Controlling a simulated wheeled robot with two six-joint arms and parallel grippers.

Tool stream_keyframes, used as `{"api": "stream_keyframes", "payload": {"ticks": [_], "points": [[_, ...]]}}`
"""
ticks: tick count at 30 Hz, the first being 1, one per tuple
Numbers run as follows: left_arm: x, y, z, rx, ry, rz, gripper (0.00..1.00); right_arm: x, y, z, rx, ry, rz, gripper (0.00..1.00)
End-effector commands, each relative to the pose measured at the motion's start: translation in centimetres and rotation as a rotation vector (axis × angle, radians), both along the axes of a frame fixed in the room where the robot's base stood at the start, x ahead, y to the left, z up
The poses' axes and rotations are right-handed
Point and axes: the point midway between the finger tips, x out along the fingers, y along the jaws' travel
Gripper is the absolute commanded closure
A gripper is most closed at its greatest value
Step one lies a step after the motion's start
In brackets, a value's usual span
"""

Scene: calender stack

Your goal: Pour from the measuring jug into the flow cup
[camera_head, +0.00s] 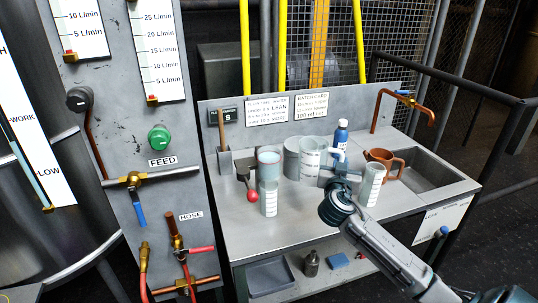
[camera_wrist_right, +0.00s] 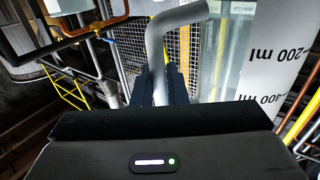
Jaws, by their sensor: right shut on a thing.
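The measuring jug (camera_head: 310,158) is a pale, see-through vessel with dark graduations, near the middle of the bench and roughly upright. My right gripper (camera_head: 335,178) is shut on its grey handle, at the jug's right side. In the right wrist view the handle (camera_wrist_right: 160,45) rises from between the dark fingers (camera_wrist_right: 160,88), and the jug's wall (camera_wrist_right: 275,60) shows 200 ml and 400 ml marks. A pale round cup (camera_head: 268,163) left of the jug looks like the flow cup, but I cannot be sure. A graduated glass (camera_head: 269,200) stands in front of it. My left gripper is out of view.
A grey can (camera_head: 291,160) is close beside the jug. A red knob (camera_head: 253,196) is at left. The bench front is clear.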

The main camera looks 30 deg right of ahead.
Motion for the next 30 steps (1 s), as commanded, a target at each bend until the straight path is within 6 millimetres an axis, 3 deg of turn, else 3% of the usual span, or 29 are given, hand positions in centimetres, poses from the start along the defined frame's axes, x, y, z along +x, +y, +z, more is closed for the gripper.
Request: {"api": "stream_keyframes", "payload": {"ticks": [5,15,30], "points": [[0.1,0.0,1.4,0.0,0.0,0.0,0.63,0.0,-0.1,1.2,0.015,-0.008,0.001,1.0],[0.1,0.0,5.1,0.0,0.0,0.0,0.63,0.0,-0.1,5.9,0.013,-0.007,0.001,1.0],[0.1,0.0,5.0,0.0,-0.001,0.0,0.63,0.0,0.0,5.8,0.014,-0.006,0.001,1.0]]}}
